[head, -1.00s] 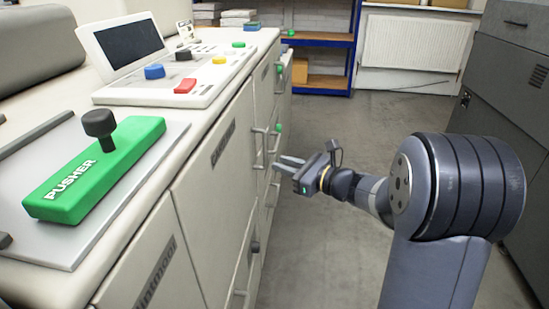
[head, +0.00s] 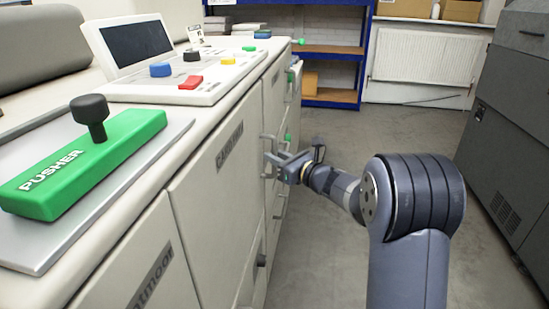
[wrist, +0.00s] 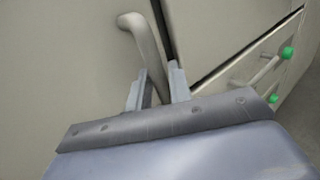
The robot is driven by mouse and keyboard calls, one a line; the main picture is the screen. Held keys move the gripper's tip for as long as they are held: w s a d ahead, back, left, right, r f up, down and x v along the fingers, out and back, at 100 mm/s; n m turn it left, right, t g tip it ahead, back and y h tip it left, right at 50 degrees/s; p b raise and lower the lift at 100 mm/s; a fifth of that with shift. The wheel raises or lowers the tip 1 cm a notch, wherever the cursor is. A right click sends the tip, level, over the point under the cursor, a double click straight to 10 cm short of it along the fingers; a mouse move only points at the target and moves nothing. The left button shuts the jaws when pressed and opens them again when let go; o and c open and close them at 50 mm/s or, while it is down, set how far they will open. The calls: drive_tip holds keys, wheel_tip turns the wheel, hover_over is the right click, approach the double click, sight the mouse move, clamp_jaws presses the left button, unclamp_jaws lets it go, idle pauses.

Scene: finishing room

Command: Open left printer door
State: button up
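A cream printer door (head: 215,180) with a dark label is closed on the long cabinet's side. Its grey bar handle (wrist: 146,42) stands near the door's edge seam and curves down between my gripper's two fingers. My gripper (wrist: 160,78) is open, with one finger on each side of the handle bar. I cannot tell whether either finger touches it. In the head view my gripper (head: 279,161) is at the cabinet's side, beside the handles, and partly covers them.
Another handle with green ends (wrist: 270,72) is right of the seam. Above are a green pusher block (head: 85,160) and a control panel (head: 190,75). A dark grey machine (head: 505,130) bounds the aisle at right; the floor (head: 415,135) between is clear.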

drive_tip(key=shift+w+a, duration=0.2)
drive_tip(key=shift+a, duration=0.05)
drive_tip(key=shift+c, duration=0.4)
clamp_jaws()
